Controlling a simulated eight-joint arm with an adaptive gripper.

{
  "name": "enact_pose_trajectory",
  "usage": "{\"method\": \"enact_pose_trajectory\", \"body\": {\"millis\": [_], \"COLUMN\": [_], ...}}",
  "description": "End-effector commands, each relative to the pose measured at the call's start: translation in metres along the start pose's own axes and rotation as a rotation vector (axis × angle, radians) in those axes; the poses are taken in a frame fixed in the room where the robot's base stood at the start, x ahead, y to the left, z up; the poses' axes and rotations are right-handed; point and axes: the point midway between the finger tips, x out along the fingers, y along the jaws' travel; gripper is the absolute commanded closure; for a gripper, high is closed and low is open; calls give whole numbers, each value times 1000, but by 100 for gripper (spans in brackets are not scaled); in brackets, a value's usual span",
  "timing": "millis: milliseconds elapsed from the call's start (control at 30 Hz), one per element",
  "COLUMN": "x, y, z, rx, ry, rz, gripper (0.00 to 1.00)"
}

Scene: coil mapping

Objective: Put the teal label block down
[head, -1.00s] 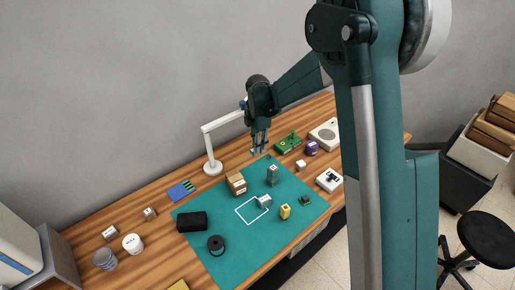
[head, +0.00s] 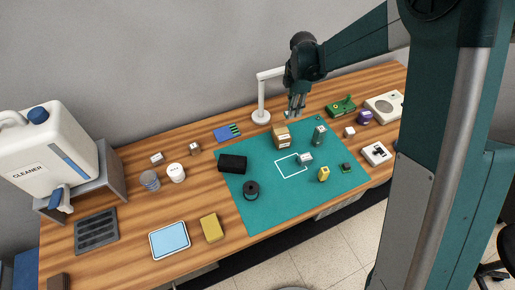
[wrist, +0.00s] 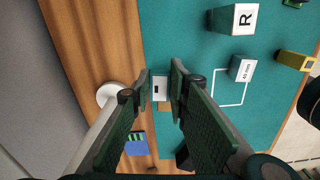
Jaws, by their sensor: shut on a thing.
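My gripper (wrist: 161,82) is shut on a small block with a white label face (wrist: 160,88), which I take as the teal label block; its sides are mostly hidden. In the head view my gripper (head: 296,112) hangs above the back edge of the teal mat (head: 265,213), behind the cardboard box (head: 281,138). The block is too small to make out there. A white square outline (head: 291,167) is marked on the mat. A grey block labelled "40 mm" (wrist: 242,68) sits at its right edge.
A dark block marked R (wrist: 234,19) stands right of the cardboard box. A yellow block (head: 323,174), a black box (head: 232,164) and a black spool (head: 251,189) are also on the mat. A white lamp (head: 261,117) stands behind. The mat's front is clear.

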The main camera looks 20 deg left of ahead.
Motion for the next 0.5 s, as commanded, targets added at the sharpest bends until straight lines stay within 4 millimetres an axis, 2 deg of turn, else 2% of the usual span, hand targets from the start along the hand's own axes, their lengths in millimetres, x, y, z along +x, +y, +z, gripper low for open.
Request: {"method": "enact_pose_trajectory", "body": {"millis": [33,200,400,500], "x": [0,-1,-1,-1], "y": [-3,-16,-34,-42], "z": [-17,-68,-121,-141], "rx": [-12,-43,-77,-90], "ry": [0,0,0,0], "rz": [0,0,0,-1], "gripper": [91,91,91,91]}}
